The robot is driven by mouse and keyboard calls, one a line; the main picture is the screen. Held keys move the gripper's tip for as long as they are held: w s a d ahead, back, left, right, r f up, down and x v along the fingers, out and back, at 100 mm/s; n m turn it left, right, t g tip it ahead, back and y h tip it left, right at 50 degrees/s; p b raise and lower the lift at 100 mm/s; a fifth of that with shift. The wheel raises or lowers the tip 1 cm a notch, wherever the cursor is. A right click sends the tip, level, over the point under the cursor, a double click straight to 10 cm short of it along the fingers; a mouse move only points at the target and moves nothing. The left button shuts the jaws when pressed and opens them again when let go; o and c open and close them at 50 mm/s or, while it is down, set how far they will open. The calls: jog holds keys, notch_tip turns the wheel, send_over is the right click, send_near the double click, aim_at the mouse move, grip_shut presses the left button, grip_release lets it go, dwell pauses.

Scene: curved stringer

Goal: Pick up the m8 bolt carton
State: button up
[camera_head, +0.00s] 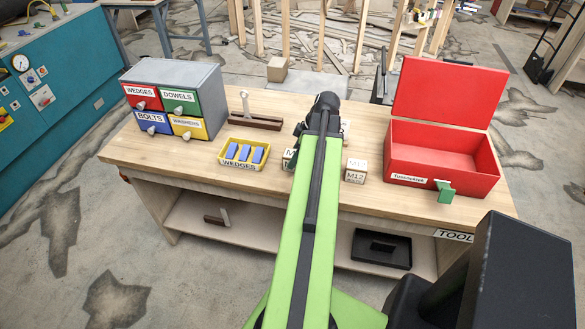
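A small carton (288,160) with a label starting with "M" stands on the workbench, partly hidden behind my green arm; the rest of its label cannot be read. Just right of my arm is a carton (356,171) labelled M12. A pale thing (346,125) shows behind my arm's far end, too covered to name. I cannot tell which of these is the M8 carton. My gripper (298,132) shows only in part as dark pieces beside the arm's end, above the left carton. Its fingers are hidden, so whether it is open or holding something is unclear.
The wooden workbench (230,190) carries a drawer cabinet (205,85), a yellow tray (225,160) of blue wedges, a wooden stand (250,121) and an open red toolbox (455,186) with a green latch. Bare bench top lies in front of the tray. A black tray (382,249) sits on the lower shelf.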

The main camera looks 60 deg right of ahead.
jog(key=b+x, duration=0.3)
jog(key=x, duration=0.1)
jog(key=shift+d+f, duration=0.15)
jog(key=shift+f, duration=0.15)
jog(key=shift+r, duration=0.2)
grip_shut()
